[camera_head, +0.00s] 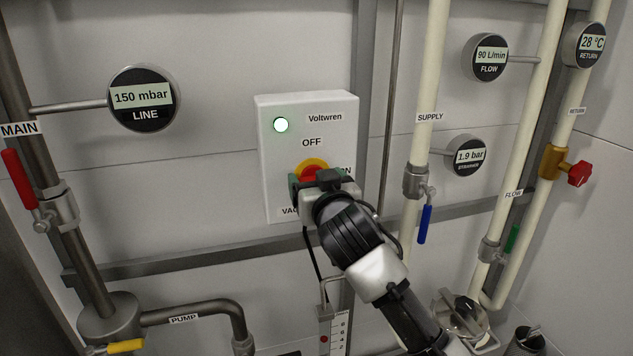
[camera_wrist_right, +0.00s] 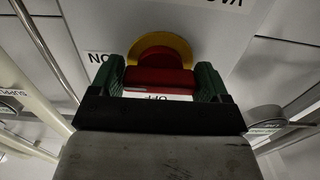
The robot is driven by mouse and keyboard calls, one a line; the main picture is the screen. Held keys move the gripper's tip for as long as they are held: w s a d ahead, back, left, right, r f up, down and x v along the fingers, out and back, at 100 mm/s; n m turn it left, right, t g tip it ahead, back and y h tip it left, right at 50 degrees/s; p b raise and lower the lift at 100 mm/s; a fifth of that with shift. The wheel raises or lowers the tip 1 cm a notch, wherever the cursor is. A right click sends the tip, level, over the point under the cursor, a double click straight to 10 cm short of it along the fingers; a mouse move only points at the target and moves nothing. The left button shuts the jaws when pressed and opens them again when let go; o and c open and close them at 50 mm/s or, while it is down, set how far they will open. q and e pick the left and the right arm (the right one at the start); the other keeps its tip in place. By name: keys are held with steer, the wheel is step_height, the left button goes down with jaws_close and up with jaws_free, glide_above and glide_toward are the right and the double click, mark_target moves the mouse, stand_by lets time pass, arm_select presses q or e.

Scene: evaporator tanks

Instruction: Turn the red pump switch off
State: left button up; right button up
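The red pump switch (camera_head: 309,171) is a red knob on a yellow ring (camera_wrist_right: 160,46), on the front of a white control box (camera_head: 270,160). OFF is printed above it and ON to its right, partly covered. My right gripper (camera_head: 317,186) is at the switch and hides part of it. In the right wrist view the green fingers (camera_wrist_right: 160,82) stand wide apart, one on each side of the red knob, with the knob filling most of the gap. I cannot tell whether they touch it. The box's indicator light (camera_head: 281,125) is lit whitish green. My left gripper is not in view.
A LINE gauge (camera_head: 142,97) and a red-handled valve (camera_head: 20,178) are at left. At right are cream pipes (camera_head: 428,80), a blue valve handle (camera_head: 425,224), and a red-knobbed valve (camera_head: 579,173). A grey rail (camera_head: 170,262) runs below the box.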

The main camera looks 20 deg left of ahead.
steer(key=c, duration=0.5)
steer(key=shift+o, duration=0.2)
steer(key=shift+n, duration=0.3)
steer(key=n+p, duration=0.1)
steer(key=n, duration=0.6)
steer(key=shift+p, duration=0.35)
steer(key=n+p, duration=0.1)
steer(key=n, duration=0.4)
steer(key=shift+n, duration=0.3)
steer(key=shift+n+p, duration=0.95)
steer(key=shift+n, duration=1.35)
steer(key=shift+f, duration=0.1)
